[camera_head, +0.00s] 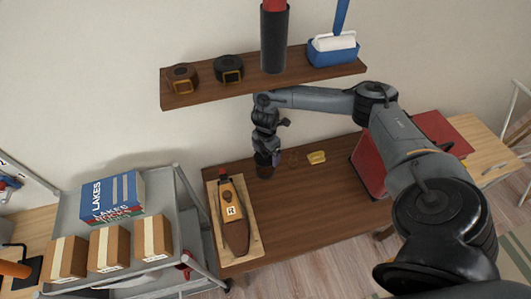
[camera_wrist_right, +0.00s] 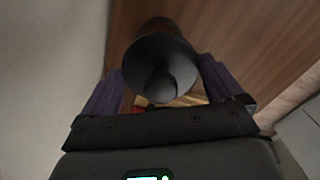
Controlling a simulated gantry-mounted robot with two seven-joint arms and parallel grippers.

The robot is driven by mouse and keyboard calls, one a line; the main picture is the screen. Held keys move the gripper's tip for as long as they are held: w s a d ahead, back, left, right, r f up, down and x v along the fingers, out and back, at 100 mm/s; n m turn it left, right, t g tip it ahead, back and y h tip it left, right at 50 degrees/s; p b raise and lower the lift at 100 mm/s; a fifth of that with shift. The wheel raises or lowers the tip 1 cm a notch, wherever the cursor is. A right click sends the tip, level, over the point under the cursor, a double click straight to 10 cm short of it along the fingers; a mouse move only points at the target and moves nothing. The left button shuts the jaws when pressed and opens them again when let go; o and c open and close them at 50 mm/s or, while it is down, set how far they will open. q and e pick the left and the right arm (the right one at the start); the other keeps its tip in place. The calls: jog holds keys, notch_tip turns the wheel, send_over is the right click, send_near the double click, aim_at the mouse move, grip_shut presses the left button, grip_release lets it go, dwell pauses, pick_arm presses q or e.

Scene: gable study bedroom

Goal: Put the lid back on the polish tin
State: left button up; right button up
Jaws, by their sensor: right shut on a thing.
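My right gripper (camera_head: 265,156) reaches down over the brown wooden bench from the right. It is shut on a dark, round, cone-shaped piece (camera_wrist_right: 160,68), which shows between the two purple fingers in the right wrist view. In the head view a small dark brown cup-like thing (camera_head: 264,172) shows right below the fingers. I cannot tell whether the held piece is the lid or the tin, or whether it touches the bench. A small yellow thing (camera_head: 316,158) lies on the bench to the right of the gripper. My left gripper is out of view.
A brown tool with a knob and white label (camera_head: 231,211) lies on a pale board at the bench's left. A red box (camera_head: 369,166) stands at the right. A shelf (camera_head: 204,94) hangs above. A grey cart (camera_head: 67,210) with boxes is at the left.

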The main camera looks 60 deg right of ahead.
aim_at(266, 158)
jog(key=shift+f+b, duration=1.7)
jog(key=shift+f, duration=0.05)
jog(key=shift+f+b, duration=0.5)
jog(key=shift+f, duration=0.6)
jog(key=shift+p, duration=0.3)
jog(key=shift+p, duration=0.3)
jog(key=shift+f, duration=0.1)
dwell(0.7)
jog(key=shift+p, duration=0.4)
